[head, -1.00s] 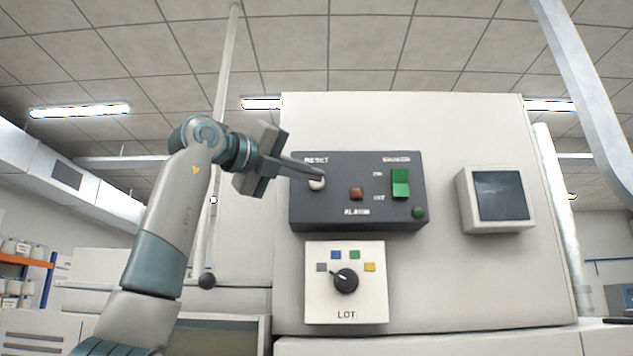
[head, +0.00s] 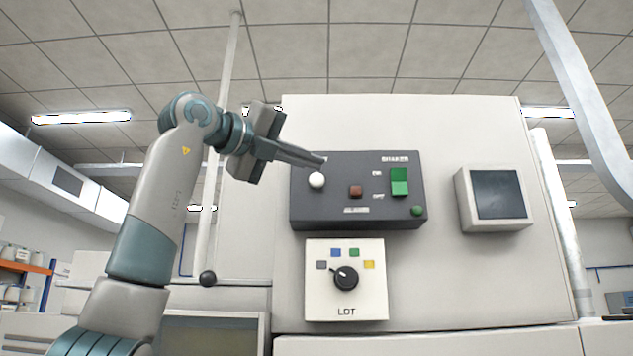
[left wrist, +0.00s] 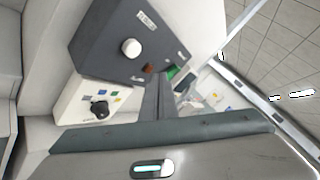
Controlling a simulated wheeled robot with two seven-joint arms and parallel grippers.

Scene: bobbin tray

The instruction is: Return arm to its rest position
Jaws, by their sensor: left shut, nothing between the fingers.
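My left gripper (head: 318,161) is shut and empty. Its fingertips show in front of the dark control box (head: 340,214), over the place of the RESET label, just above the white button (head: 316,180). The button is uncovered. In the left wrist view the shut fingers (left wrist: 158,85) point toward the box, and the white button (left wrist: 131,48) lies to their upper left, apart from them. My left arm (head: 165,205) reaches up from the lower left with its elbow high. My right gripper is not in view.
The box also has a red alarm light (head: 355,191), a green switch (head: 399,182) and a green lamp (head: 417,210). Below it is the LOT selector panel (head: 322,303) with a black knob (head: 345,278). A dark screen (head: 500,194) is at right. A thin pole (head: 222,100) stands behind my arm.

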